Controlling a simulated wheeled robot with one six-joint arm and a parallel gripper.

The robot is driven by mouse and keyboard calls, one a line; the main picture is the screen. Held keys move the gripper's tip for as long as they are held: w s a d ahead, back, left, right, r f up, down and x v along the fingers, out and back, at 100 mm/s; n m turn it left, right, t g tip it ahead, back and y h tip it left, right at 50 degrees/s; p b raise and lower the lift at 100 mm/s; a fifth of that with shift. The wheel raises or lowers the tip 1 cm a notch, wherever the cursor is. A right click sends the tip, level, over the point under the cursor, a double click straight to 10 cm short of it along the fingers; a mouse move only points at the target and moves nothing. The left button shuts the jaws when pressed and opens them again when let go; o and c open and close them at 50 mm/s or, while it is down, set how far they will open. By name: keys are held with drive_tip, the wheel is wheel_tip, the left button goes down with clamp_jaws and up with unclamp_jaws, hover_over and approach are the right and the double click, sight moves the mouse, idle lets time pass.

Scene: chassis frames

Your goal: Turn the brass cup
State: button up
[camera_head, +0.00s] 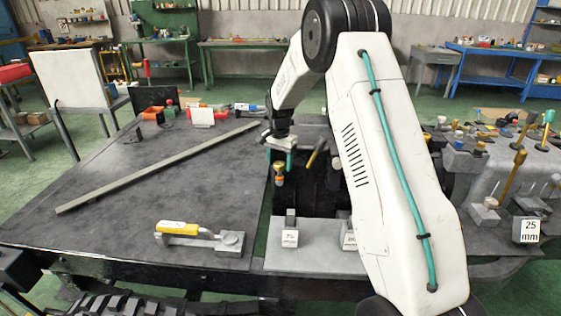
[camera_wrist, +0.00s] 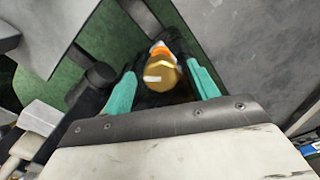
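The brass cup (camera_head: 279,168) shows as a small gold-coloured piece at the inner edge of the dark table, just below my gripper (camera_head: 279,155). In the wrist view the brass cup (camera_wrist: 162,76) has a faceted gold end, with orange and white parts beyond it. My gripper's two teal fingers (camera_wrist: 163,70) stand apart, one on each side of the brass cup. Dark gaps show between the fingers and the brass, so the gripper looks open around or above it. The exact height between them is hard to tell.
A long grey bar (camera_head: 160,168) lies across the dark table (camera_head: 120,220). A yellow-handled tool (camera_head: 180,228) lies near the front edge. A grey plate (camera_head: 320,262) bears small labelled blocks. A grey bench (camera_head: 470,180) with many tools stands right of my arm.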

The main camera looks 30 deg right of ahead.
sight(279, 163)
drive_tip(key=shift+r, duration=4)
drive_tip(key=shift+a+r, duration=0.1)
drive_tip(key=shift+r, duration=0.05)
drive_tip(key=f+n+t, duration=0.1)
drive_tip(key=f+n, duration=0.1)
drive_tip(key=f+n+t+h, duration=0.1)
drive_tip(key=f+n, duration=0.1)
drive_tip(key=f, duration=0.1)
drive_tip(key=f+n+t+h, duration=0.1)
drive_tip(key=f+n+t, duration=0.1)
drive_tip(key=f, duration=0.1)
drive_tip(key=shift+s+f, duration=0.15)
drive_tip(key=shift+s, duration=0.05)
drive_tip(key=c, duration=1)
